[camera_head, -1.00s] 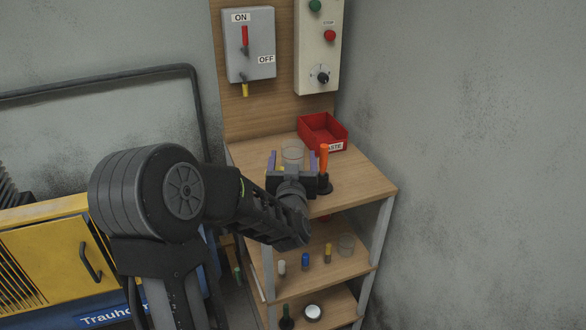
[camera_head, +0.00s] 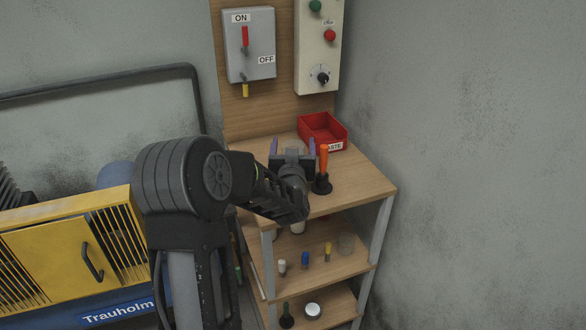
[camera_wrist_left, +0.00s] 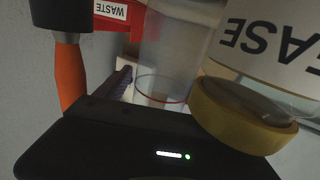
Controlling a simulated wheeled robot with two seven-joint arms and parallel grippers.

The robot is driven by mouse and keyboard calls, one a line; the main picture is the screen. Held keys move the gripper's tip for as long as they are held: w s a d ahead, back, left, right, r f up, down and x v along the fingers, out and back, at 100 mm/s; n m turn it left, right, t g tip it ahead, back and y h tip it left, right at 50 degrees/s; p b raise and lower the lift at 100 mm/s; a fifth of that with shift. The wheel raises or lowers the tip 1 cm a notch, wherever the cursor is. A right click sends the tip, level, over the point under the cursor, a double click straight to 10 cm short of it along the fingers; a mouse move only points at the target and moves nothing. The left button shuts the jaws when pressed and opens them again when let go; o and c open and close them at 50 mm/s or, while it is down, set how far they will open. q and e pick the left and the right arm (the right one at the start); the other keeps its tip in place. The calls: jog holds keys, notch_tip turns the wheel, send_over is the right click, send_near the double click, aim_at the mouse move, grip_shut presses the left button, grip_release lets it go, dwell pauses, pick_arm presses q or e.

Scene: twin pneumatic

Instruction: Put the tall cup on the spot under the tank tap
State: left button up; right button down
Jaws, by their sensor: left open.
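My left gripper (camera_head: 293,148) is open above the wooden top shelf, its purple-lined fingers pointing toward the back. In the left wrist view, a clear cup with a thin red ring (camera_wrist_left: 165,55) stands beyond the gripper, close to one purple finger (camera_wrist_left: 122,84). A clear container with a yellow rim and a label ending in "EASE" (camera_wrist_left: 240,115) is nearer the camera at right and overlaps the cup's view. In the head view my gripper hides the cup. I cannot make out the tank tap or the spot under it. My right gripper is not in view.
An orange-handled tool (camera_head: 323,160) stands in a black holder just right of my gripper. A red waste bin (camera_head: 322,130) is behind it. The shelf's right front is clear. Lower shelves (camera_head: 345,262) hold small bottles and a clear glass (camera_head: 346,243).

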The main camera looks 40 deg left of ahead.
pick_arm(q)
jog(key=shift+w+a, duration=0.3)
jog(key=shift+w, duration=0.05)
jog(key=shift+c, duration=0.5)
grip_shut()
dwell(0.5)
